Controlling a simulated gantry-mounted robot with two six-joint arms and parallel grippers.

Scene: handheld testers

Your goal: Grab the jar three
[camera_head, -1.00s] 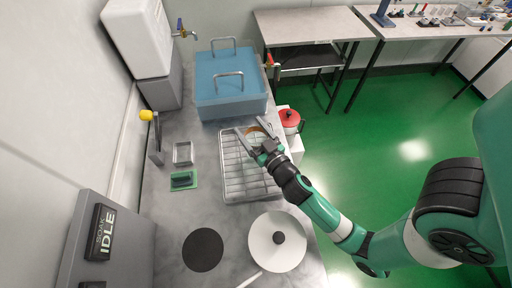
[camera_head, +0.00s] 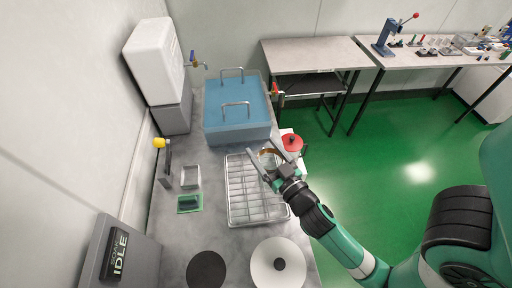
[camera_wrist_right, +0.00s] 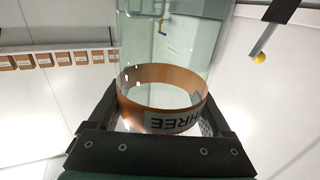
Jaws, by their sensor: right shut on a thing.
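Jar three (camera_wrist_right: 162,95) is a clear glass jar with a copper-coloured band and a label reading THREE, upside down in the right wrist view. It stands between the two fingers of my right gripper (camera_wrist_right: 160,118), which is shut on it. In the head view the jar (camera_head: 269,157) shows only as a small tan round shape between the fingers of the right gripper (camera_head: 266,152), over the far right part of the wire rack (camera_head: 243,200). Whether it touches the rack is hard to tell. My left gripper is in neither view.
A blue lidded tank (camera_head: 228,95) stands behind the rack. A red-topped pot (camera_head: 292,143) is close to the gripper's right. A white disc (camera_head: 278,265) and a dark disc (camera_head: 206,270) lie in front.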

